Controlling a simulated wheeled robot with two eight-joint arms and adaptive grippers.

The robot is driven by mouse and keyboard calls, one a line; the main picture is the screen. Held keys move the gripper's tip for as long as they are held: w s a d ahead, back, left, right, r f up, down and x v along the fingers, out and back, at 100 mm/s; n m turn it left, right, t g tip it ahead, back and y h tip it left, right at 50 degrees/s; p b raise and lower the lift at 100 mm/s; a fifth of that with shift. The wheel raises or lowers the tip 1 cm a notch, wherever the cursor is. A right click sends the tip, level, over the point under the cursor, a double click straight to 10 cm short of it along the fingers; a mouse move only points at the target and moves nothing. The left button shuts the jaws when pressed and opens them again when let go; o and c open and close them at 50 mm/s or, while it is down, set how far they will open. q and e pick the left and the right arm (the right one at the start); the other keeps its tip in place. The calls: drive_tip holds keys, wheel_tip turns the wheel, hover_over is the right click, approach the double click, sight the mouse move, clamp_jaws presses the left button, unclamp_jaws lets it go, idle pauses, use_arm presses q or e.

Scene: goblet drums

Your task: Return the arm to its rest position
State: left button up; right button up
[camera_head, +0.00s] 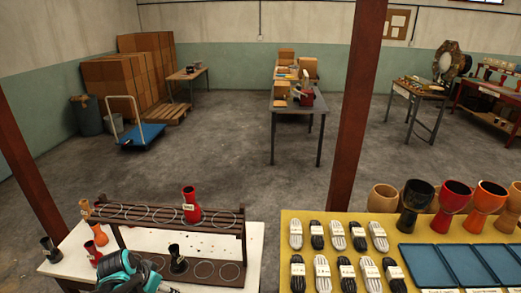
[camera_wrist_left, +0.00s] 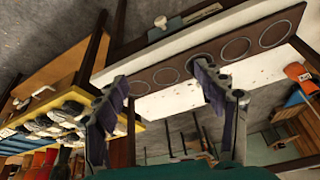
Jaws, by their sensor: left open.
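My left arm (camera_head: 125,270) shows at the bottom left of the head view, in front of the wooden rack. In the left wrist view my left gripper (camera_wrist_left: 166,88) has its two dark fingers spread wide, with nothing between them. The ringed board of the rack (camera_wrist_left: 235,49) lies beyond the fingertips. In the head view the two-level rack (camera_head: 165,217) stands on a white table. A red goblet drum (camera_head: 191,205) stands upright in a ring on its top board. A black goblet drum (camera_head: 177,260) stands on the lower board. My right gripper is not in view.
Small goblet drums stand left of the rack, including an orange one (camera_head: 100,236) and a black one (camera_head: 51,250). A yellow table (camera_head: 300,222) at right holds several bundles, blue trays (camera_head: 450,265) and larger drums. A red post (camera_head: 357,110) rises behind. Open floor lies beyond.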

use_arm(q)
drive_tip(key=s+d+r+n+t+y, duration=0.1)
drive_tip(key=s+d+r+n+t, duration=0.1)
drive_tip(key=s+d+r, duration=0.7)
drive_tip(key=shift+s+d+n+t, duration=0.3)
drive_tip(key=shift+s+d+n, duration=0.85)
drive_tip(key=shift+s, duration=1.05)
drive_tip(key=shift+d+m, duration=0.2)
drive_tip(key=shift+m, duration=0.05)
